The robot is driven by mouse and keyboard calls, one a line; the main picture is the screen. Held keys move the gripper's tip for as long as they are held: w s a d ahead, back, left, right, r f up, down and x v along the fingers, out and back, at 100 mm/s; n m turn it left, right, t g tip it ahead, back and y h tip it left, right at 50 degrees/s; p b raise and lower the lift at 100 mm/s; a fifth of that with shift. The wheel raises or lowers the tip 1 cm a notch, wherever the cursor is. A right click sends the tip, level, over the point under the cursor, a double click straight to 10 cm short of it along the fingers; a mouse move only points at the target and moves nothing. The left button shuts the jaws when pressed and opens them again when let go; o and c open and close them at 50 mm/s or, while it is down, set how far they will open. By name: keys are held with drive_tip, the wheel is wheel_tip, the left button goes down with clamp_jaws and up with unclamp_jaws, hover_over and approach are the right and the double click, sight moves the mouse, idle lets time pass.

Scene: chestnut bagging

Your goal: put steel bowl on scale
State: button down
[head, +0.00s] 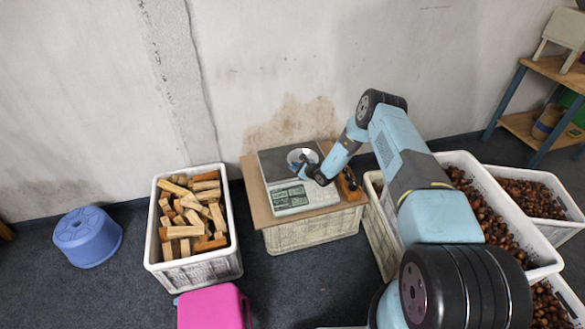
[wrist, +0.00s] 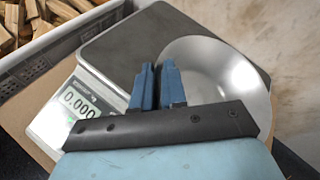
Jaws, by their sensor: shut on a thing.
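The steel bowl (head: 303,156) is a shiny round bowl over the right part of the scale's plate in the head view. It also shows in the wrist view (wrist: 222,72). My gripper (head: 309,168) is shut on the bowl's near rim; its blue fingers show in the wrist view (wrist: 158,70). The scale (head: 291,198) has a dark plate and a white body with a greenish display, which reads 0.000 in the wrist view (wrist: 85,101). Whether the bowl touches the plate, I cannot tell. My gripper hides part of the bowl's near side.
The scale stands on a board (head: 257,206) across a crate (head: 310,231). A brown-handled object (head: 348,184) lies right of it. A crate of wood blocks (head: 236,243) stands left, chestnut crates (head: 533,260) right. A blue stool (head: 87,236) and a pink stool (head: 213,307) stand on the floor.

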drive_tip(key=c, duration=1.2)
unclamp_jaws()
drive_tip(key=shift+o, duration=0.2)
drive_tip(key=shift+r, duration=0.1)
